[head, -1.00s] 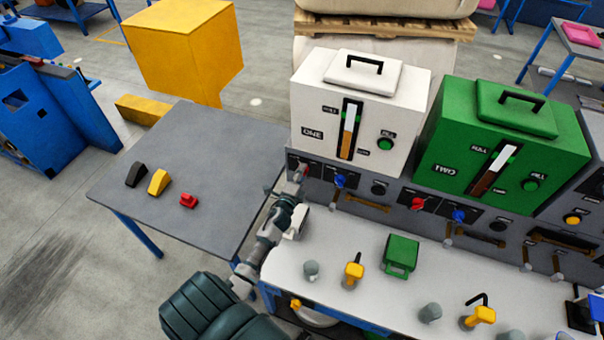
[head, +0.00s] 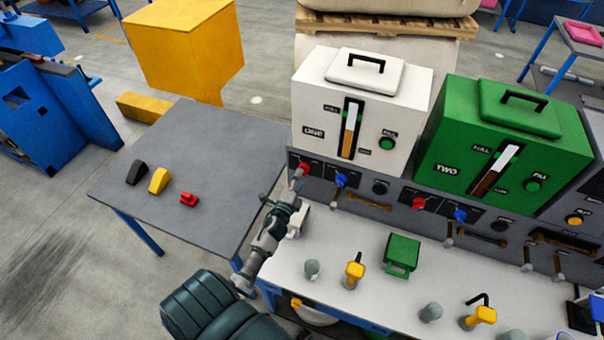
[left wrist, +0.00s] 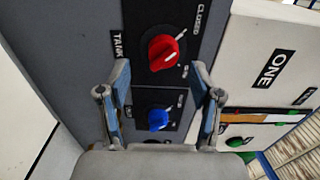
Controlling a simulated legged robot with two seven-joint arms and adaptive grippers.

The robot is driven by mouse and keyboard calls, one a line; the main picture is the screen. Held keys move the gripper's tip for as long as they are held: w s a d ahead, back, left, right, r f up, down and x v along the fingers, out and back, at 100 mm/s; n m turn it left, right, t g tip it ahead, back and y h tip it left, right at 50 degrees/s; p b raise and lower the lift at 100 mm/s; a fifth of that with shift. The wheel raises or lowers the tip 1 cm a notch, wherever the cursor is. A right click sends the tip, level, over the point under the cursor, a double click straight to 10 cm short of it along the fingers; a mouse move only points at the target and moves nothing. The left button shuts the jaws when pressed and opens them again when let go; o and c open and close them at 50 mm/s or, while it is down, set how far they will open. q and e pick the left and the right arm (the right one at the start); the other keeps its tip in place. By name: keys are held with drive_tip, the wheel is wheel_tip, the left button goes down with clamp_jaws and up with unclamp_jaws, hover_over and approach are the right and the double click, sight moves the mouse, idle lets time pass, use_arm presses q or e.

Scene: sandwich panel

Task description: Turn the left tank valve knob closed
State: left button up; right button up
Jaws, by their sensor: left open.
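The red tank valve knob (head: 304,168) is on the grey panel below the white tank marked ONE (head: 320,110). In the left wrist view the red knob (left wrist: 165,52) stands near a TANK label, with CLOSED at its upper right. In the head view my left gripper (head: 296,182) is close in front of the knob. My right gripper is not in view.
A blue knob (left wrist: 157,118) sits beside the red one, between the fingers in the wrist view. A green tank (head: 490,150) with its own red and blue knobs stands to the right. The white bench (head: 350,240) below carries a green block and yellow-handled items.

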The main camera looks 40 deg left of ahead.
use_arm(q)
drive_tip(key=v, duration=0.8)
drive_tip(key=shift+s, duration=0.15)
